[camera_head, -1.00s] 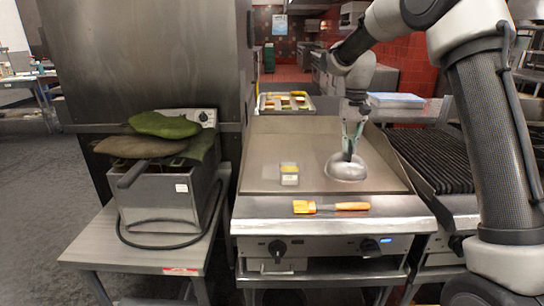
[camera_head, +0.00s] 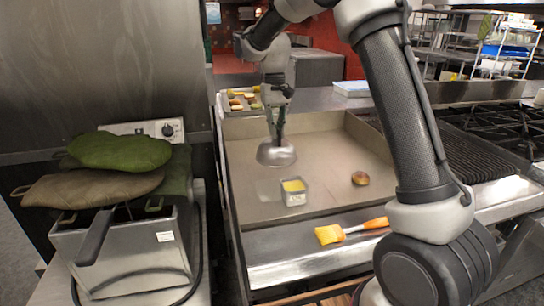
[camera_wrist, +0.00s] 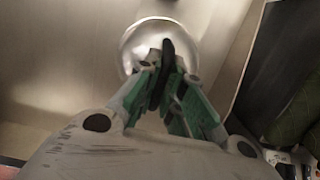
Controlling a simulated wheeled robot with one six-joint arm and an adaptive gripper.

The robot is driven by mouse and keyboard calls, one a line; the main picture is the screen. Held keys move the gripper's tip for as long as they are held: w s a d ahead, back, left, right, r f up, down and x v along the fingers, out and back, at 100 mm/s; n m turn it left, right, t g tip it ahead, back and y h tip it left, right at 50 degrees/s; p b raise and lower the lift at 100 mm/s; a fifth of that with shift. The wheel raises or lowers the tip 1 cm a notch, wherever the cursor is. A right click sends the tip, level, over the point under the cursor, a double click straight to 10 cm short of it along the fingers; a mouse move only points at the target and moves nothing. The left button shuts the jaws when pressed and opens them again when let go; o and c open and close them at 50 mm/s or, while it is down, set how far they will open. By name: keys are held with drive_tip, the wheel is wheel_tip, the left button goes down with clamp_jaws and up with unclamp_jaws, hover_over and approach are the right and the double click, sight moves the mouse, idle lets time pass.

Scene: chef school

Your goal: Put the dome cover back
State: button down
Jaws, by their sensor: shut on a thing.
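The dome cover (camera_head: 276,156) is a shiny metal dome over the left part of the griddle (camera_head: 325,150), behind a small square container (camera_head: 293,193) of yellow contents. My gripper (camera_head: 276,132) is above the dome and shut on its top handle. The wrist view also shows the dome (camera_wrist: 142,42) beyond my gripper (camera_wrist: 168,75), whose fingers hide part of it. I cannot tell for sure whether the dome's rim touches the griddle. A round brown item (camera_head: 360,178), like a bun or patty, lies uncovered on the griddle to the right.
An orange-handled brush (camera_head: 350,231) lies on the griddle's front ledge. A tray with food pieces (camera_head: 240,100) stands behind the griddle. A fryer (camera_head: 130,245) with green and brown mitts (camera_head: 120,150) stands left. A ridged grill (camera_head: 478,155) is at right. The griddle's middle is clear.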

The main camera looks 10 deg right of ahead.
sight(277, 147)
wheel_tip(277, 147, down, 6)
drive_tip(key=shift+f, duration=0.25)
drive_tip(key=shift+f, duration=0.15)
drive_tip(key=c, duration=1.5)
unclamp_jaws()
drive_tip(key=shift+c, duration=0.2)
